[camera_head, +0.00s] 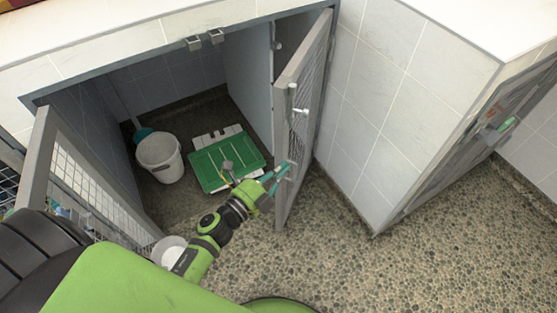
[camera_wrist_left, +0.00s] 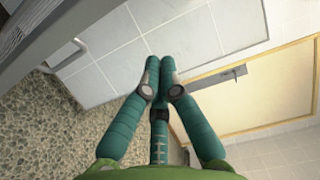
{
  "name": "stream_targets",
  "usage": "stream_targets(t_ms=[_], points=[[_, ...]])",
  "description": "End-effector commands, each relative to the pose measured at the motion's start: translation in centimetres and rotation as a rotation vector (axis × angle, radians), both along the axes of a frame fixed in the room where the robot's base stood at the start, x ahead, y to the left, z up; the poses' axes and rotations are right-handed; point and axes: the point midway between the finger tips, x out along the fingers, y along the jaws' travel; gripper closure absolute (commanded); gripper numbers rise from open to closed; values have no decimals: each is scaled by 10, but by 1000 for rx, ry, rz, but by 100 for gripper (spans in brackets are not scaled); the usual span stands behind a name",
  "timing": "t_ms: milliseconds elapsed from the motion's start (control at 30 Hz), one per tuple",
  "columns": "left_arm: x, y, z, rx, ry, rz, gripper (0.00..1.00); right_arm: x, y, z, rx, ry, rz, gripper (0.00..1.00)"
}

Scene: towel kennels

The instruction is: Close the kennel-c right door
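The right door (camera_head: 303,125) of the open kennel is a grey-framed mesh panel, standing swung outward from the opening. No label shows which kennel this is. Whether another part of the gripper touches the door is unclear. My right gripper is out of view.
The kennel's left door (camera_head: 85,165) also stands open. Inside are a white bucket (camera_head: 160,158) and a green tray (camera_head: 226,160). A tiled wall (camera_head: 375,110) stands to the right of the right door. The pebbled floor (camera_head: 330,250) in front is clear.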

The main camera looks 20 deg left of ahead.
Motion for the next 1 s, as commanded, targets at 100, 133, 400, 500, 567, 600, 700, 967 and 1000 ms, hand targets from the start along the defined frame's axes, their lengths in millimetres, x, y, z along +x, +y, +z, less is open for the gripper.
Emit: stream_targets(t_ms=[100,133,400,500,567,600,700,967,1000], points=[[23,-8,2,-1,-4,0,100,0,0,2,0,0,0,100],[30,-11,2,-1,-3,0,100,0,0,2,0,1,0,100],[83,-30,1,-3,-1,0,100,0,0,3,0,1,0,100],[79,-9,0,4,3,2,100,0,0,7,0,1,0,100],[79,-2,0,2,2,1,100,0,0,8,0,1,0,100],[79,2,0,1,2,1,100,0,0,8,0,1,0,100],[78,9,0,0,1,0,100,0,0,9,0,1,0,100],[78,12,0,0,1,0,100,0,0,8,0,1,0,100],[78,12,0,0,1,0,100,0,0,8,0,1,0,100]])
